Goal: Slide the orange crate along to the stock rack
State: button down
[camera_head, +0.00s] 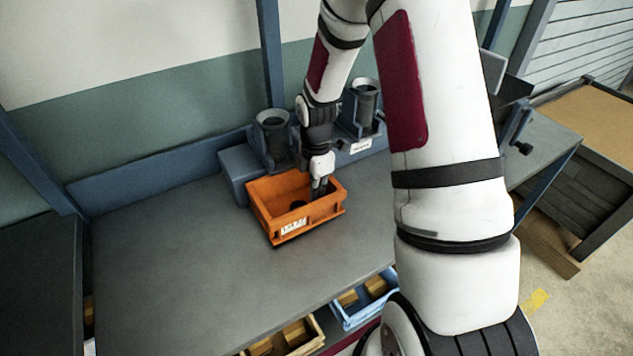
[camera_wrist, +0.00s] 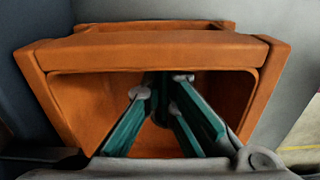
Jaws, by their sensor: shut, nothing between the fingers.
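The orange crate (camera_head: 273,210) stands on the grey bench top, in front of the blue-grey machine, with a white label on its near side. A small dark round thing lies inside it. My gripper (camera_head: 319,190) points down at the crate's right part, its fingers shut and empty. In the wrist view the crate (camera_wrist: 150,40) fills most of the picture, and my gripper's fingers (camera_wrist: 165,90) reach down into its opening. I cannot tell whether they touch a wall. I cannot make out which thing is the stock rack.
The machine (camera_head: 238,170) with two dark cups stands right behind the crate. The bench top (camera_head: 180,265) is clear to the left and front. A wooden bin (camera_head: 300,335) and a blue bin (camera_head: 365,298) sit below the front edge. A dark-framed table (camera_head: 590,120) stands right.

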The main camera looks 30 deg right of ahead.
dwell(0.3)
jog(key=d, duration=1.7)
jog(key=d+p, duration=0.1)
jog(key=d, duration=0.8)
jog(key=shift+s+d, duration=0.2)
jog(key=shift+s, duration=0.05)
